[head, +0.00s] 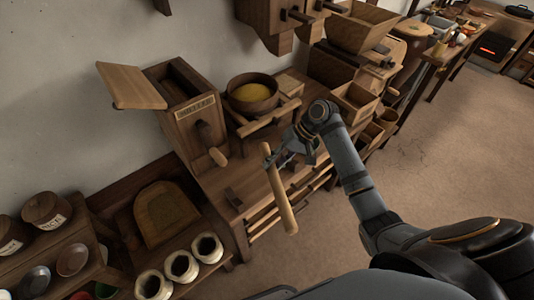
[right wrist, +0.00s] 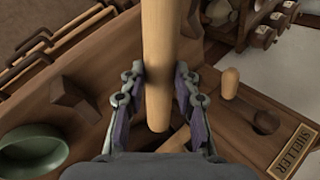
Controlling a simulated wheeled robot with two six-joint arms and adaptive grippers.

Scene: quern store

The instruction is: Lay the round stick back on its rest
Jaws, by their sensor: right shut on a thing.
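The round stick is a pale, smooth wooden rod (head: 279,195). My right gripper (head: 287,152) is shut on it near its upper end and holds it steeply tilted in front of the bench in the head view. In the right wrist view the stick (right wrist: 158,60) runs between the two fingers (right wrist: 157,98), its rounded end just past them. A small dark wooden block (head: 233,198) stands on the bench top, left of the stick; it may be a rest, but I cannot tell. A similar block (right wrist: 72,92) shows in the right wrist view. My left gripper is not in view.
The sheller (head: 195,120), with a raised lid and a handle, stands on the bench behind. Open floor (head: 330,240) lies right.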

